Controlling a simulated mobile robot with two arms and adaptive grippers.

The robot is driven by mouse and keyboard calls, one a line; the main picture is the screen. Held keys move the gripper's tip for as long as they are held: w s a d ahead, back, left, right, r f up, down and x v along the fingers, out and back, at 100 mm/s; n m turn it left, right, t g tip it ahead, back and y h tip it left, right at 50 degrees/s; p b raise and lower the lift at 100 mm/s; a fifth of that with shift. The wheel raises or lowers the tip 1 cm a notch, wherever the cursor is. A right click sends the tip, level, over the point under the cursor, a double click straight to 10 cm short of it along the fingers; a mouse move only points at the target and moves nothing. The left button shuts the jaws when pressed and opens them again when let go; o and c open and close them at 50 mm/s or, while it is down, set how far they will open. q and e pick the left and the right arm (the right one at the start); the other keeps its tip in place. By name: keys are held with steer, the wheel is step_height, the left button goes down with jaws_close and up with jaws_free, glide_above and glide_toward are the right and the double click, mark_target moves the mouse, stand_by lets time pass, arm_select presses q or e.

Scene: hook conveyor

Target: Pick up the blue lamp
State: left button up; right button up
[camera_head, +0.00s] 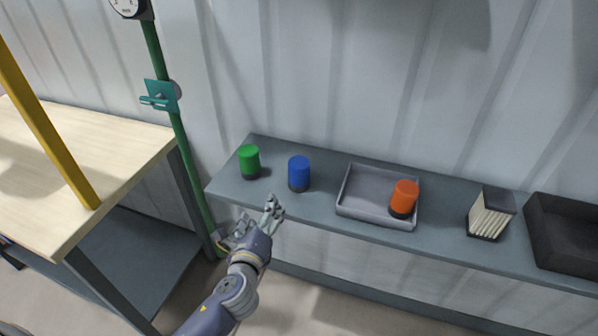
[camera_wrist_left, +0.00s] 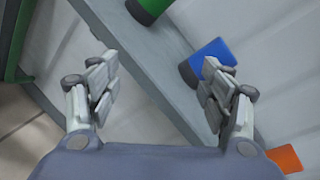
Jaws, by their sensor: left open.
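The blue lamp (camera_head: 299,172) is a short cylinder with a dark base, upright on the grey shelf (camera_head: 325,202) in the head view. My left gripper (camera_head: 272,208) is open and empty, in front of the shelf's near edge, to the left of and nearer than the lamp. In the left wrist view, my left gripper (camera_wrist_left: 158,95) has its two fingers wide apart. There the blue lamp (camera_wrist_left: 212,58) shows beyond the right finger, which hides part of it. My right gripper is in neither view.
A green lamp (camera_head: 249,161) stands left of the blue one. A grey tray (camera_head: 352,211) holds an orange lamp (camera_head: 404,197). A box of pale sticks (camera_head: 491,214) and a black bin (camera_head: 563,240) are farther right. A wooden table (camera_head: 80,150) and green pipe (camera_head: 184,160) are left.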

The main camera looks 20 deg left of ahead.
mark_target(299, 171)
arm_select(q)
steer(key=w+d+r+m+t+h, duration=0.1)
steer(key=m, duration=0.2)
steer(key=w+d+r+m+h, duration=0.1)
steer(key=w+d+m, duration=0.1)
steer(key=m, duration=0.2)
steer(key=w+d+r+m+t+h, duration=0.1)
steer(key=m, duration=0.2)
steer(key=shift+w+d+m+t+h, duration=0.2)
steer(key=shift+w+m+t+h, duration=0.1)
steer(key=shift+m, duration=0.4)
steer(key=w, duration=0.4)
steer(key=shift+w+d, duration=0.2)
steer(key=shift+d, duration=0.05)
steer(key=shift+w+d+f, duration=0.1)
steer(key=shift+w+f, duration=0.05)
steer(key=shift+w, duration=1.45)
steer(key=shift+w+f, duration=0.1)
steer(key=shift+w, duration=1.5)
steer(key=shift+s, duration=0.1)
steer(key=shift+c, duration=0.4)
steer(key=c, duration=1.1)
